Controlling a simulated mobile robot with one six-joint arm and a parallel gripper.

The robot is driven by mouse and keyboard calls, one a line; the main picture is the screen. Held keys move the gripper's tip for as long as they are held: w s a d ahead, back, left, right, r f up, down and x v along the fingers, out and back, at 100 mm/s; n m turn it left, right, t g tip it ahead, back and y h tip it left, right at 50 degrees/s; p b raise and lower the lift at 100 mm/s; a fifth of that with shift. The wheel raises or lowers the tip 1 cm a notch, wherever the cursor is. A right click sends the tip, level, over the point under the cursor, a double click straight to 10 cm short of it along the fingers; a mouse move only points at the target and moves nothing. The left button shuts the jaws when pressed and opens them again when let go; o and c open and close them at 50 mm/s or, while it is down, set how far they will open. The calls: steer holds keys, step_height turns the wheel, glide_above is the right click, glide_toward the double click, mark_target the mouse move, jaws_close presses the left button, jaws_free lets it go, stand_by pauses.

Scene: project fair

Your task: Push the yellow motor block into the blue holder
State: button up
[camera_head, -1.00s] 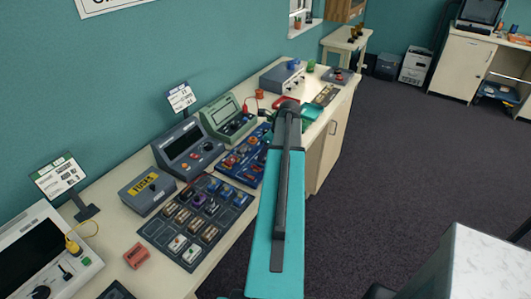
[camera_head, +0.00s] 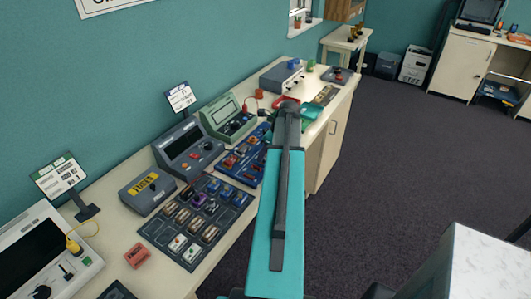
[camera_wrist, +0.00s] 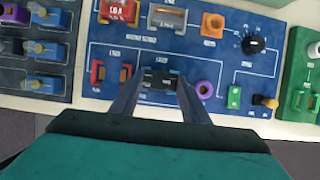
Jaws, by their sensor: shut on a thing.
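My gripper (camera_wrist: 160,82) is over the blue panel (camera_wrist: 110,57). Its two fingers are on either side of a small dark block (camera_wrist: 160,80) with light marks, and are shut on it. The block is at a slot in the panel's lower row; how deep it sits cannot be told. In the head view my arm hides part of the panel (camera_head: 240,172). I cannot pick out a yellow motor block for certain. An orange-yellow cylinder (camera_wrist: 266,101) shows at the panel's lower right. No separate blue holder is clear.
Beside the dark block are a red part (camera_wrist: 97,72) and a purple ring (camera_wrist: 205,89). A dark tray (camera_wrist: 20,75) with blue parts lies left, a green board (camera_wrist: 302,75) right. Grey instruments (camera_head: 187,145) stand along the wall. Floor (camera_head: 400,190) right of the bench is open.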

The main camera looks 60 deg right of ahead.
steer(key=shift+f, duration=0.4)
stand_by(0.6)
steer(key=o, duration=1.6)
steer(key=shift+f, duration=0.1)
steer(key=shift+a, duration=0.1)
steer(key=shift+c, duration=0.2)
steer(key=shift+c, duration=0.4)
steer(key=shift+r, duration=0.2)
steer(key=shift+o, duration=0.2)
steer(key=shift+w+r, duration=0.1)
steer(key=shift+r, duration=0.05)
steer(key=shift+o, duration=0.6)
steer(key=shift+a+r+p, duration=0.15)
steer(key=shift+r+p, duration=0.3)
steer(key=shift+r, duration=0.05)
steer(key=shift+d+r+p, duration=0.2)
steer(key=shift+r+p, duration=0.15)
steer(key=shift+r, duration=0.05)
steer(key=shift+r+p, duration=1.5)
steer(key=shift+r, duration=1.35)
